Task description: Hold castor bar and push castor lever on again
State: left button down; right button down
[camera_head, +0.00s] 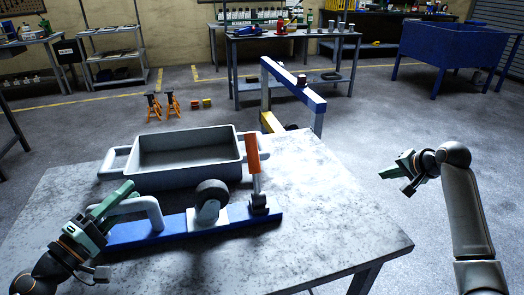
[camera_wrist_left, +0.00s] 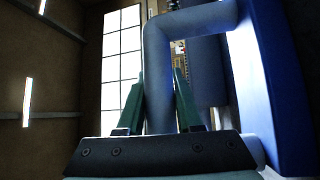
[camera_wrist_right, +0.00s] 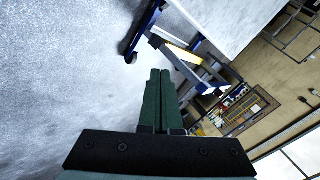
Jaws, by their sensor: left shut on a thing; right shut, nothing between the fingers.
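The castor bar (camera_head: 180,225) is a blue bar lying on the grey table. It has a grey loop handle (camera_head: 155,212) at its left end, a dark castor wheel (camera_head: 212,193) in the middle and an orange castor lever (camera_head: 252,154) standing upright near its right end. My left gripper (camera_head: 124,194) is shut on the handle. In the left wrist view the green fingers (camera_wrist_left: 159,100) stand on both sides of the grey handle (camera_wrist_left: 160,75). My right gripper (camera_head: 385,172) is shut and empty, off the table's right side, well apart from the lever. Its closed fingers show in the right wrist view (camera_wrist_right: 160,78).
A grey tray (camera_head: 185,178) with side handles stands on the table just behind the bar. The table's right part (camera_head: 340,235) is clear. A blue and white frame (camera_head: 292,85) stands beyond the table. Open floor surrounds my right gripper.

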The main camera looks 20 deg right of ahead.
aim_at(254, 162)
jog(key=w+a+r+y, duration=0.1)
jog(key=a+r, duration=0.1)
jog(key=a, duration=0.2)
jog(key=w+a+r+t+y, duration=0.1)
jog(key=a+r+y, duration=0.1)
jog(key=a, duration=0.3)
jog(key=w+a+r+y, duration=0.1)
jog(key=a+r, duration=0.1)
jog(key=a, duration=0.2)
jog(key=shift+w+a+r+m+t, duration=0.1)
jog(key=shift+w+a+m+t, duration=0.1)
jog(key=shift+a+m+t, duration=0.15)
jog(key=a+r+y, duration=0.2)
jog(key=a+r, duration=0.1)
jog(key=a, duration=0.4)
jog(key=s+a+r+y, duration=0.1)
jog(key=a+r+y, duration=0.2)
jog(key=a, duration=0.3)
jog(key=shift+s+a+r, duration=0.25)
jog(key=shift+s+a, duration=0.05)
jog(key=shift+a, duration=0.1)
jog(key=w+a+f, duration=0.2)
jog(key=w+a, duration=0.1)
jog(key=a, duration=0.4)
jog(key=shift+w, duration=0.2)
jog(key=shift+s+r, duration=0.1)
jog(key=shift+s, duration=0.05)
